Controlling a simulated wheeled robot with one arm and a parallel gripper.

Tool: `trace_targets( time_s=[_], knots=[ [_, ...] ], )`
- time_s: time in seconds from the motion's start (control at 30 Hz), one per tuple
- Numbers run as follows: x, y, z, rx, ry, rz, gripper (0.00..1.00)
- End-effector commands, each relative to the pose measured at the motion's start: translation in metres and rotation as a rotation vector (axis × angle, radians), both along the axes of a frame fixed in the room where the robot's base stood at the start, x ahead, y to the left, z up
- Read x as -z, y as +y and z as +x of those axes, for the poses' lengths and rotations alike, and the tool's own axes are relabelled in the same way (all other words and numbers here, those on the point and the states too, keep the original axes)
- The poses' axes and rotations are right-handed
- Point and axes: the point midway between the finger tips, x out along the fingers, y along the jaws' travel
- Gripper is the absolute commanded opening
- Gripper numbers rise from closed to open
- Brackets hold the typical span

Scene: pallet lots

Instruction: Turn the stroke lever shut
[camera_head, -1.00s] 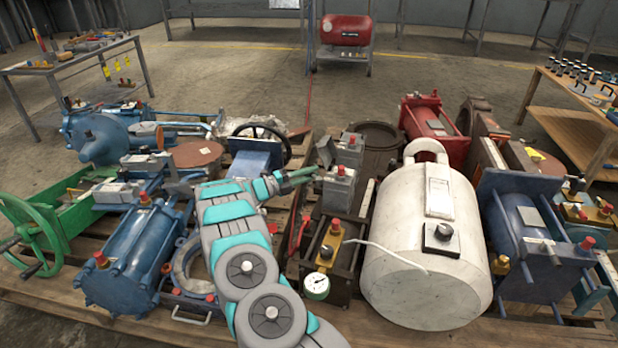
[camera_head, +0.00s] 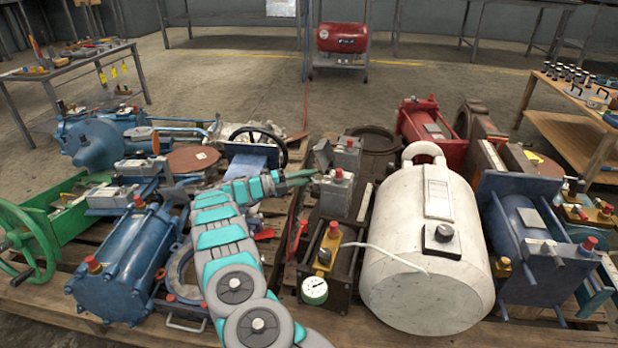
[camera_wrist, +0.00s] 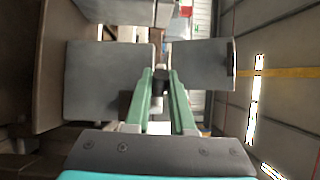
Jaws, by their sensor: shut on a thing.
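In the wrist view, my gripper's green fingers (camera_wrist: 160,78) are closed on a small dark piece (camera_wrist: 161,76), which looks like the stroke lever. The fingers hide most of it, so its angle cannot be told. Grey blocks stand on both sides of it, one on the left (camera_wrist: 105,85) and one on the right (camera_wrist: 205,65). In the head view, my gripper (camera_head: 308,175) reaches right to a grey box with a red cap (camera_head: 336,194). The lever itself is too small to make out there.
A white tank (camera_head: 420,260) stands close on the right. A brass valve block (camera_head: 327,248) and a gauge (camera_head: 315,290) sit in front of the grey box. Blue cylinders (camera_head: 125,265) and a green handwheel (camera_head: 30,245) are at the left. Open floor lies behind the pallets.

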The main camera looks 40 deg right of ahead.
Motion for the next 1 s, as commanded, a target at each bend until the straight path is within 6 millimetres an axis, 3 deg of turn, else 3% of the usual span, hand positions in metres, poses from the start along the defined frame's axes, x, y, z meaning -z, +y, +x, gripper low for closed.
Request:
trace_targets(
  time_s=[0.1,0.13,0.4,0.77,1.0],
  knots=[
    [0.001,0.000,0.000,-0.002,0.001,0.001,0.00],
    [0.001,0.000,0.000,-0.002,0.001,0.001,0.23],
    [0.001,0.000,0.000,-0.001,0.000,0.001,0.52],
    [0.000,0.004,0.003,-0.002,-0.001,0.000,0.52],
    [0.001,0.031,0.015,-0.005,-0.002,0.000,0.52]
  ],
)
